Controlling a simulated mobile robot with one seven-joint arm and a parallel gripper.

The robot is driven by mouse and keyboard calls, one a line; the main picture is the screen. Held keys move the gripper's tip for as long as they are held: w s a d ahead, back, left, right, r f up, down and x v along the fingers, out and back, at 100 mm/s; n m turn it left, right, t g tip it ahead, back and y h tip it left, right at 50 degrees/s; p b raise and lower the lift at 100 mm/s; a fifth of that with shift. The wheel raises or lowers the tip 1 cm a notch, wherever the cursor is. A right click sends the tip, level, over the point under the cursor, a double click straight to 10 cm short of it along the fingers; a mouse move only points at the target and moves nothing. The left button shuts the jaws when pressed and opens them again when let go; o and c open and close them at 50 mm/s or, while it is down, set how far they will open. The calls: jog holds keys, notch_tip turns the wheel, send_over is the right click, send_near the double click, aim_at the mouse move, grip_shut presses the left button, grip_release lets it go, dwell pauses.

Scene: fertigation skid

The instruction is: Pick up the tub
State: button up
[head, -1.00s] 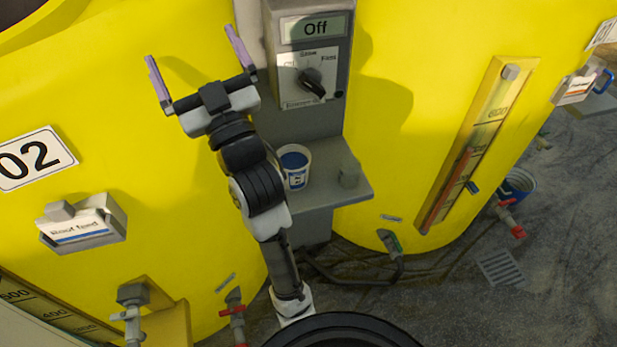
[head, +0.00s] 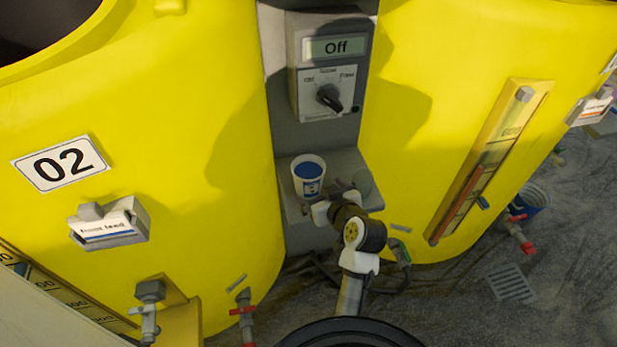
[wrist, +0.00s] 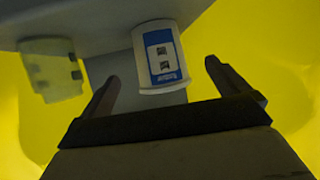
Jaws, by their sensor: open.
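The tub (head: 309,178) is a small white cup with a blue top surface and a blue label. It stands upright on the left part of the grey shelf (head: 292,208) under the control box. My gripper (head: 322,198) is low in front of the shelf, close to the tub's front right; its fingers are small and partly hidden in the head view. In the wrist view, the tub (wrist: 160,55) shows beyond and between the two spread fingertips of my gripper (wrist: 162,82). I see nothing between the fingers at their tips, and the tub appears apart from them.
A grey control box (head: 328,65) reading "Off" with a dial is above the shelf. Yellow tanks (head: 190,150) stand close on both sides. Red-handled valves (head: 244,312) and pipes sit low down.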

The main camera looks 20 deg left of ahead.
aim_at(315, 187)
jog(key=shift+p+x, duration=0.95)
jog(key=shift+x, duration=2.5)
jog(key=shift+d+f, duration=0.1)
jog(key=shift+c, duration=0.4)
jog(key=c, duration=1.2)
